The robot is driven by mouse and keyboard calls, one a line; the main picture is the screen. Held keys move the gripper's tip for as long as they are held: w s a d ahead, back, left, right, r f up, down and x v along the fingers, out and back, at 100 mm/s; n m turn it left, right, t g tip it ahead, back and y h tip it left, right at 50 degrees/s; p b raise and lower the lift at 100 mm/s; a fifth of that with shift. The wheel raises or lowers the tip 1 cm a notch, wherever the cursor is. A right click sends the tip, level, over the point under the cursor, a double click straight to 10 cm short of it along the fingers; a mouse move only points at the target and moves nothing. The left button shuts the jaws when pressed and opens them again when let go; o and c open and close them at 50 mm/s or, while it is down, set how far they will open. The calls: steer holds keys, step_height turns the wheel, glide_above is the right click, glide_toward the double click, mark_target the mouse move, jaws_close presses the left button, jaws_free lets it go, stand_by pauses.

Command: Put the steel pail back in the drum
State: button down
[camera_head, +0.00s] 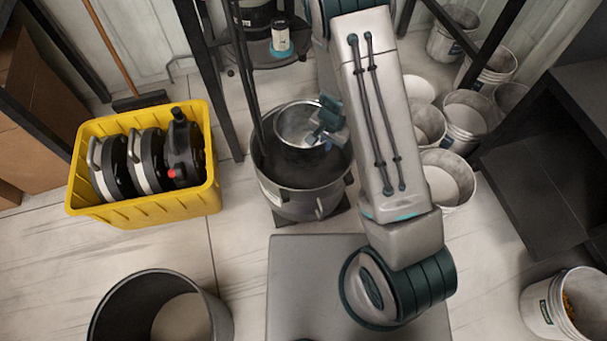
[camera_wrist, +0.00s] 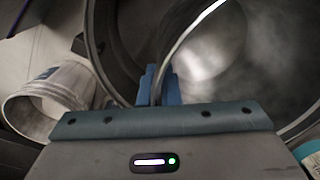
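The steel pail (camera_head: 292,125) is a shiny open cylinder within the mouth of the larger grey drum (camera_head: 285,200). Its upper part shows; I cannot tell whether its base touches the drum's floor. My gripper (camera_head: 328,117) is over the drum at the pail's right side. In the wrist view my gripper's blue fingers (camera_wrist: 160,85) are close together on a thin bright curved edge of the pail (camera_wrist: 190,30). I cannot tell if this edge is its rim or handle. The drum's wall curves around it.
A yellow crate (camera_head: 150,211) with dark round items stands left of the drum. A dark open bin (camera_head: 102,325) is at the front left. Several white buckets (camera_head: 450,180) stand to the right. Dark frame posts (camera_head: 212,75) rise close behind the drum. Floor is clear between crate and drum.

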steer(key=shift+a+f+m+b, duration=0.15)
steer(key=shift+f+b, duration=0.2)
steer(key=shift+f, duration=0.2)
steer(key=shift+a+f+m+b, duration=0.15)
steer(key=shift+f+b, duration=0.2)
steer(key=shift+f, duration=0.15)
step_height(320, 180, down, 9)
steer(key=b, duration=0.5)
steer(key=shift+f, duration=0.1)
steer(key=shift+f, duration=0.2)
steer(key=c, duration=1.6)
jaws_free()
steer(key=shift+c, duration=0.2)
steer(key=shift+r, duration=0.1)
